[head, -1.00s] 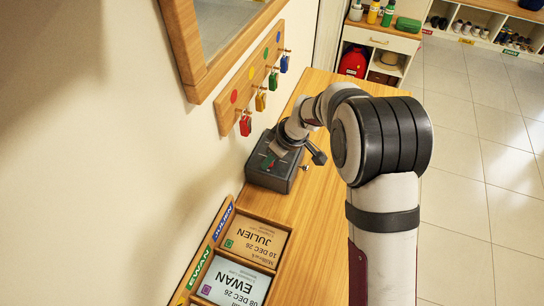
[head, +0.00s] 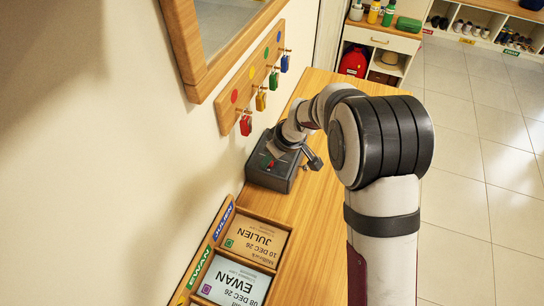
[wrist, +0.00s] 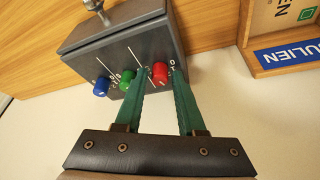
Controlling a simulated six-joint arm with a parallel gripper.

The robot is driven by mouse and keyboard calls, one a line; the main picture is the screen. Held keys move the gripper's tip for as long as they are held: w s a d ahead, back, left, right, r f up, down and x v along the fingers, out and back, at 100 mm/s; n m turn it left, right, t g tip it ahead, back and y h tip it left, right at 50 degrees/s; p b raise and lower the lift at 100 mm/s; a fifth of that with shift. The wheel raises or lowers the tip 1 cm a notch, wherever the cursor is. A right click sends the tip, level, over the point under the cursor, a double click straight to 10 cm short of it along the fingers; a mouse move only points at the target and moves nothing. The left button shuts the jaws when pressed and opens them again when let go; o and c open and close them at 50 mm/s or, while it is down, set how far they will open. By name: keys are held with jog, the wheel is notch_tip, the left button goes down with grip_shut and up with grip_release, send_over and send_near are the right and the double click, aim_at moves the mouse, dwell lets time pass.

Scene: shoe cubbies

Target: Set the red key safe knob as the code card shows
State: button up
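The key safe is a dark grey box (head: 284,182) on the wooden shelf against the wall; it also shows in the wrist view (wrist: 105,50). Its face carries a blue knob (wrist: 101,87), a green knob (wrist: 127,80) and the red knob (wrist: 160,72) in a row, with white scale marks around them. My gripper (wrist: 160,76) is open, its green fingers on either side of the red knob. I cannot tell whether they touch it. The left finger partly covers the marks between the green and red knobs. I cannot identify a code card.
A wooden tray (head: 262,267) with JULIEN (head: 262,240) and EWAN (head: 236,282) cards stands close to the safe. Key tags, including a red one (head: 245,126), hang on a wall rack above it. The shelf right of the safe is clear.

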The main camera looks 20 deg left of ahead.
jog(key=shift+r, duration=0.1)
jog(key=v, duration=1.5)
jog(key=shift+d+r, duration=0.25)
jog(key=shift+s, duration=0.1)
jog(key=s+d+m+g+h, duration=0.1)
jog(key=s+d+m, duration=0.8)
jog(key=s, duration=0.4)
jog(key=s+d+f+m+g+h, duration=0.1)
jog(key=s+d+m, duration=0.8)
jog(key=s, duration=0.4)
jog(key=shift+d+m, duration=0.3)
jog(key=shift+d, duration=0.1)
jog(key=shift+f, duration=0.1)
